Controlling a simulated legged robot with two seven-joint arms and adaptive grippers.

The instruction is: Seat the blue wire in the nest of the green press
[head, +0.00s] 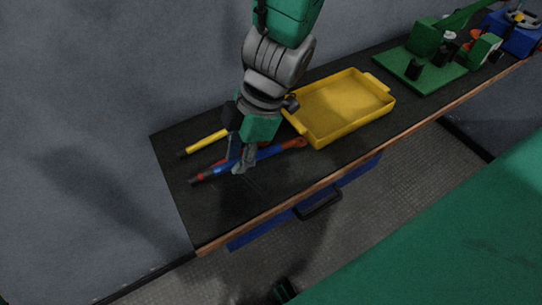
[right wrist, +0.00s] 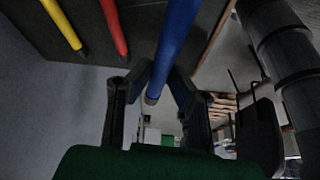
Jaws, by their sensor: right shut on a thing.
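The blue wire (head: 272,151) is a thick straight rod over the left part of the dark bench. My right gripper (head: 241,167) is shut on the blue wire; in the right wrist view the blue wire (right wrist: 177,40) runs between its two fingers (right wrist: 160,88). Whether the wire touches the bench or is just above it, I cannot tell. The green press (head: 427,40) stands on a green base plate (head: 430,80) at the far right end of the bench, well away from the gripper. Its nest is too small to make out. My left gripper is not clearly in view.
A yellow tray (head: 340,108) lies between the gripper and the press. A yellow wire (head: 205,143) and a red wire (right wrist: 114,27) lie beside the blue one. A blue object (head: 512,36) stands past the press. The bench front left is clear.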

